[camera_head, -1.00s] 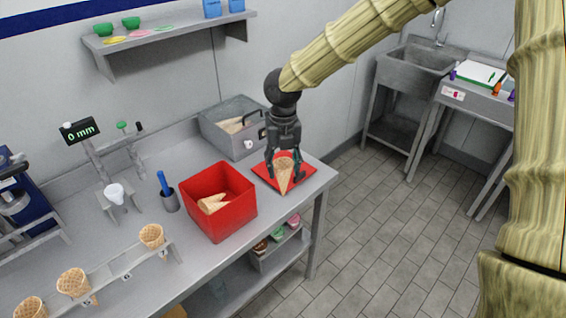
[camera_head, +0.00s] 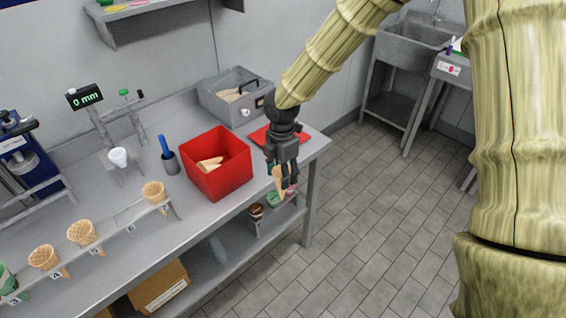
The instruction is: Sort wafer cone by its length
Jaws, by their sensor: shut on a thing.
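My gripper (camera_head: 281,172) is shut on a wafer cone (camera_head: 280,183), which hangs tip down in front of the counter's right end. The red tray (camera_head: 272,136) lies behind it, partly hidden. The red bin (camera_head: 217,164) stands to the left with cones (camera_head: 210,164) inside. A rack (camera_head: 117,232) along the counter's front edge holds several wafer cones (camera_head: 84,233) in numbered places. The length gauge with its display (camera_head: 85,96) reads 0 mm; a small white cup (camera_head: 118,157) sits at its base and is empty.
A grey metal box (camera_head: 235,96) with cones stands at the counter's back. A dark cup with a blue-handled tool (camera_head: 168,156) is beside the gauge. Ice cream tubs (camera_head: 257,212) and a cardboard box (camera_head: 159,287) are on the lower shelf. The floor to the right is clear.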

